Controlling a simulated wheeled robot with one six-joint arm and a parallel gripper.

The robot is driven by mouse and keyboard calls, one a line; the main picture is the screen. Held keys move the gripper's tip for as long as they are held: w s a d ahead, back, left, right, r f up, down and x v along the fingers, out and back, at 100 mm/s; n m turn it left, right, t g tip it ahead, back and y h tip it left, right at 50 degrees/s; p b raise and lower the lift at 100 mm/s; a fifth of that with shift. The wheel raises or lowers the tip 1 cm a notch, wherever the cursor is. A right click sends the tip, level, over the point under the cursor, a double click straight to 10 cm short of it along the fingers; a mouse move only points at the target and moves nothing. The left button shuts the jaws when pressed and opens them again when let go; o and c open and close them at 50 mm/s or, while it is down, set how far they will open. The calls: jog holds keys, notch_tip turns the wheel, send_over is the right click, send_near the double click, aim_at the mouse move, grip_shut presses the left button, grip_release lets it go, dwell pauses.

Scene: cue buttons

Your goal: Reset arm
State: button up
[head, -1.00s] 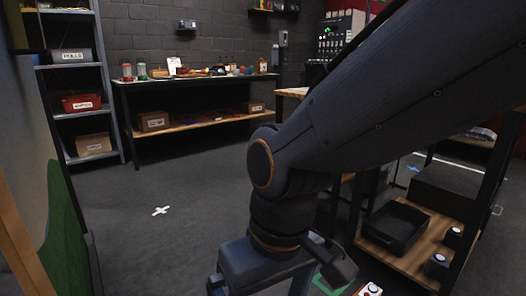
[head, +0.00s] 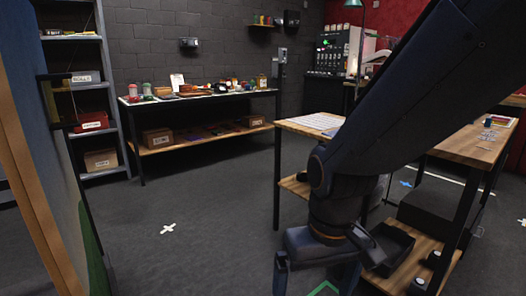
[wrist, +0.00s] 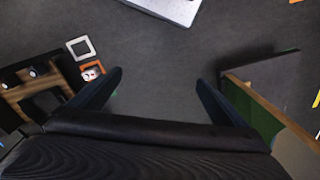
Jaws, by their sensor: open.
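My gripper (wrist: 158,88) is open and empty in the wrist view, its two dark fingers spread above bare grey floor. In the head view my gripper (head: 312,280) hangs low at the end of my arm, in front of the wooden table, with its fingertips partly cut off or hidden. Dark button boxes (head: 418,283) sit on the low wooden shelf (head: 405,268) at the lower right. In the wrist view, an orange-framed box with a round white top (wrist: 92,72) lies beside a white square frame (wrist: 81,48).
A black tray (head: 393,250) is on the low shelf. A wooden table (head: 470,145) stands right. A long bench (head: 200,98) with many items is at the back wall, beside a shelf rack (head: 85,75). A panel edge (head: 40,190) is close at left. The middle floor is clear.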

jog(key=s+d+r+m+p, duration=0.2)
jog(key=d+r+p, duration=0.8)
jog(key=r+p, duration=0.2)
jog(key=shift+s+m+h+p, duration=0.2)
jog(key=shift+m+h+p, duration=0.2)
jog(key=shift+p, duration=1)
